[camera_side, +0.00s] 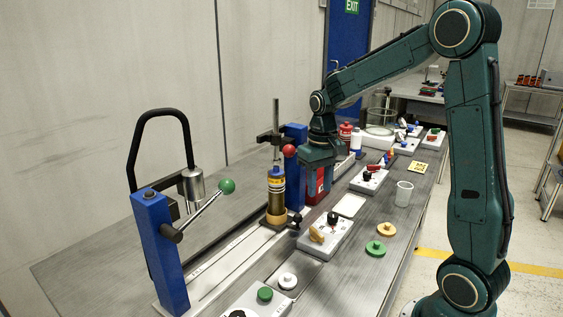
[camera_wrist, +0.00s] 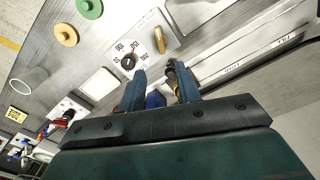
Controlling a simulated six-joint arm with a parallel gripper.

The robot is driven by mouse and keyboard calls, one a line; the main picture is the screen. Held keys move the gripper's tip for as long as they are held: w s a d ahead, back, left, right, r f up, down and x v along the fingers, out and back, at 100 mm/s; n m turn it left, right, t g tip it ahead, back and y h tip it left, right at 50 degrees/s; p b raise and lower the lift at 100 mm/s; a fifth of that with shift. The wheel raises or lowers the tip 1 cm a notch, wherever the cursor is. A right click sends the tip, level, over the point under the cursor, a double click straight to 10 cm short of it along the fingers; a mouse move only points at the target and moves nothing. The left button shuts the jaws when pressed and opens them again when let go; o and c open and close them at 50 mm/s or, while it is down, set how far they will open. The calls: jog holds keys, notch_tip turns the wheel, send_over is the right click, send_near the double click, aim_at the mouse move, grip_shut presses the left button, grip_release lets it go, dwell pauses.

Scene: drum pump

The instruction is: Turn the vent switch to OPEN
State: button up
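A pale control box (camera_side: 338,240) carries an orange-yellow lever knob (camera_side: 316,234) and a black dial knob (camera_side: 333,218). In the wrist view the same box has the lever (camera_wrist: 159,40) and the black dial (camera_wrist: 128,63) with numbers around it. I cannot read an OPEN mark or tell which control is the vent switch. My gripper (camera_wrist: 160,90) points down with its two blue fingers apart. In the side view it is above the bench, behind and left of this box, and its fingertips are hard to make out there. Nothing is clearly held; a small blue shape shows between the fingers.
A pump stand with a brass cylinder (camera_side: 276,194) stands left of my gripper. A lever with a green ball (camera_side: 227,186) rises farther left. A clear beaker (camera_side: 403,194), a yellow disc (camera_side: 386,229) and a green disc (camera_side: 375,248) lie right of the box. More switch boxes (camera_side: 369,179) stand behind.

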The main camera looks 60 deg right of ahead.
aim_at(317, 231)
notch_tip(317, 231, down, 13)
jog(key=shift+f, duration=0.15)
dwell(0.5)
grip_shut()
